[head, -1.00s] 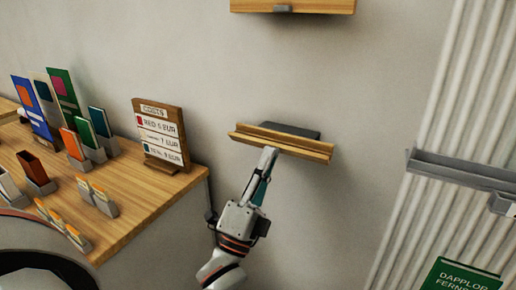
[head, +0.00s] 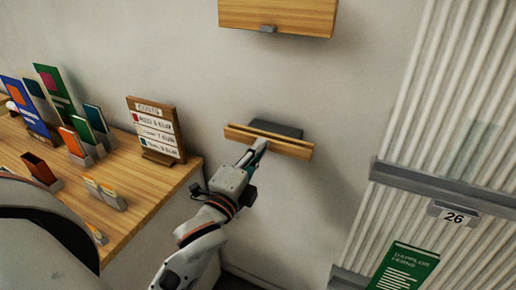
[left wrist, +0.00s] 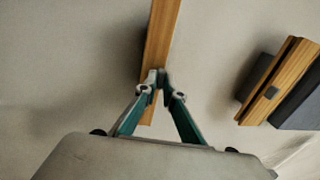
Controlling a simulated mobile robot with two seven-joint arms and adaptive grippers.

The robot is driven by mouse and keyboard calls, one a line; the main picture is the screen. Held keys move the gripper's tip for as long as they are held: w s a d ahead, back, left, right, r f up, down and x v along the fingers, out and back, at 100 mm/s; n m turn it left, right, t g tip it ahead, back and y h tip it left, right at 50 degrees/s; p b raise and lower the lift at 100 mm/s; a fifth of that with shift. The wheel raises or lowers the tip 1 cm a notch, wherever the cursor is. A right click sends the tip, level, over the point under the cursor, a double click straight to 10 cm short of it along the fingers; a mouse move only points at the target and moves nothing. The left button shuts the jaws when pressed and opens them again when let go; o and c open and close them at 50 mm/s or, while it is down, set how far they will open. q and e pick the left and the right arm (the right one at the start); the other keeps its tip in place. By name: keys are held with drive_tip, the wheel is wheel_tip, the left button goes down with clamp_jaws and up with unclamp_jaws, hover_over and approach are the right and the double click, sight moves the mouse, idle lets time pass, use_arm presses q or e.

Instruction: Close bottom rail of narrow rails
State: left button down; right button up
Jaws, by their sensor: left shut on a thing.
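A narrow wooden rail (head: 290,148) is on the plain wall, with a dark grey block (head: 277,129) at its back upper edge. A thin dark slit runs along the rail. My left gripper (head: 262,142) reaches up to the rail's front from below. In the left wrist view, the fingertips (left wrist: 157,79) are shut on the wooden rail (left wrist: 163,30), which stands nearly upright in that picture. The exact contact is partly hidden by the fingers. A larger wooden panel (head: 278,14) with a small grey clip is higher on the wall. My right gripper is not in view.
A wooden table (head: 140,205) at the left bears a cost sign (head: 156,130) and several coloured cards in holders. A ribbed panel (head: 440,120) with a grey ledge (head: 440,185) is at the right. A second wooden piece (left wrist: 283,80) shows in the left wrist view.

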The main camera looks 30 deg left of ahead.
use_arm(q)
drive_tip(key=shift+w+r+g, duration=0.15)
drive_tip(key=shift+r+g, duration=0.2)
drive_tip(key=shift+g, duration=0.05)
idle(0.4)
drive_tip(key=c, duration=2.2)
unclamp_jaws()
drive_tip(key=shift+o, duration=0.2)
drive_tip(key=shift+w+g, duration=0.1)
drive_tip(key=shift+g, duration=0.2)
drive_tip(key=shift+d+f, duration=0.1)
drive_tip(key=shift+f, duration=0.05)
